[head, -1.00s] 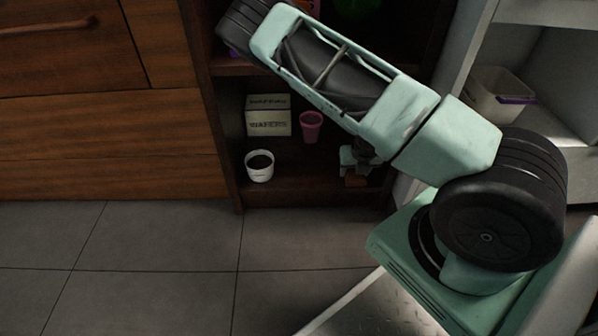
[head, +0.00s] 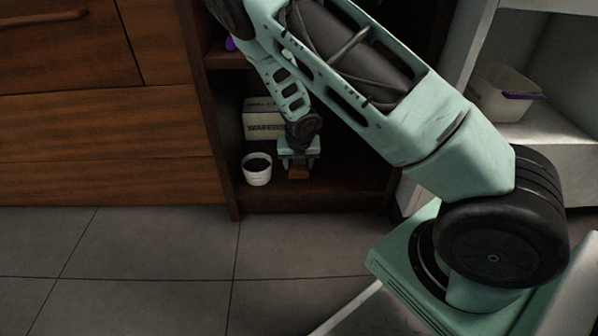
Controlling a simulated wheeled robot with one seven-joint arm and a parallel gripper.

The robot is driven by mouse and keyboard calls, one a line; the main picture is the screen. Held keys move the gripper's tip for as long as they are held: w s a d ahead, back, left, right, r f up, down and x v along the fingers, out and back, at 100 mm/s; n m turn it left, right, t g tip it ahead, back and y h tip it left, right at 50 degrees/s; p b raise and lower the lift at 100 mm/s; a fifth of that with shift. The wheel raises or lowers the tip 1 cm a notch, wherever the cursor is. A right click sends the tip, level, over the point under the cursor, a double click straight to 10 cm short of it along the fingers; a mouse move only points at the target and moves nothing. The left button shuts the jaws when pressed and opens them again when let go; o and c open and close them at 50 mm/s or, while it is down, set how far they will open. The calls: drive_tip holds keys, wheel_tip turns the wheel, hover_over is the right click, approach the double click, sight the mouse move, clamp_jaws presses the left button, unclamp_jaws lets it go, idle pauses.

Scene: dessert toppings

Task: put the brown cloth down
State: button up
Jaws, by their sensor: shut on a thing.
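My gripper (head: 298,163) points down over the bottom shelf of the dark wooden cabinet in the head view. It is shut on the brown cloth (head: 299,173), a small brown patch showing at the fingertips. The rest of the cloth is hidden by the fingers. I cannot tell whether the cloth touches the shelf. A white cup (head: 257,175) stands just left of my gripper.
A wafer box (head: 262,126) stands behind the cup on the bottom shelf (head: 340,197). The shelf right of my gripper looks clear. A white shelf unit (head: 550,148) on the right holds a white container (head: 506,98).

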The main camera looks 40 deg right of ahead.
wheel_tip(320, 180, down, 4)
drive_tip(key=shift+s+r+b, duration=0.1)
drive_tip(key=shift+r+b, duration=0.1)
drive_tip(key=shift+b, duration=1)
drive_tip(key=shift+r, duration=0.15)
drive_tip(key=o, duration=1)
drive_tip(key=shift+c, duration=0.2)
